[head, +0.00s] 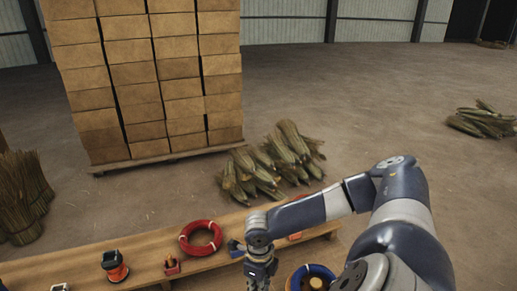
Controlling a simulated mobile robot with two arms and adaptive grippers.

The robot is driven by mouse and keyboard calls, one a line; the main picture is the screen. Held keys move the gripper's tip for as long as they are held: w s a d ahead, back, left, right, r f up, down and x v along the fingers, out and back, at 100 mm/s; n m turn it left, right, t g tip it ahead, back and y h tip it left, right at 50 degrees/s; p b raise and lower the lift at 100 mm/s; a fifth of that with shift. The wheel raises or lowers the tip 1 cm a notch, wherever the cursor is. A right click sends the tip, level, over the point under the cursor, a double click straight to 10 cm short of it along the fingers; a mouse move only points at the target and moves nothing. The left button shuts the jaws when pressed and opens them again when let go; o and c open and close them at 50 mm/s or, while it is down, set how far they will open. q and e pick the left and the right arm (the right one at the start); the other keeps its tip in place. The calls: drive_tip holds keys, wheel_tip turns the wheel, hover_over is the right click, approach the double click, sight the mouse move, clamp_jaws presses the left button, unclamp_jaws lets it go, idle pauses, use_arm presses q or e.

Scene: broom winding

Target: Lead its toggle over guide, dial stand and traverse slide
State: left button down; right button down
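A wooden bench (145,252) runs along the bottom and carries small devices. A black and orange device (115,267) stands at the left, with a small red block-like piece (172,266) to its right. A blue piece (235,248) sits right of the red ring, and an orange piece (295,236) is partly behind my arm. I cannot tell which is the guide, dial stand or traverse slide, and I make out no toggle. My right gripper (259,281) points down at the bench's front side; its fingertips are not clear. My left gripper is out of view.
A pallet of stacked boxes (150,80) and broom-straw bundles (270,165) stand behind. More bundles are at far left (20,195) and right (485,121). Open floor lies between.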

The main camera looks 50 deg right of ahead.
drive_tip(key=w+a+b, duration=0.6)
drive_tip(key=w+a, duration=0.4)
drive_tip(key=a, duration=0.5)
drive_tip(key=w+a+b, duration=0.6)
drive_tip(key=w+a, duration=0.4)
drive_tip(key=a, duration=0.5)
drive_tip(key=w+a+b, duration=0.6)
drive_tip(key=w+a, duration=0.4)
drive_tip(key=a, duration=0.4)
drive_tip(key=shift+w+a, duration=0.25)
drive_tip(key=shift+a, duration=0.15)
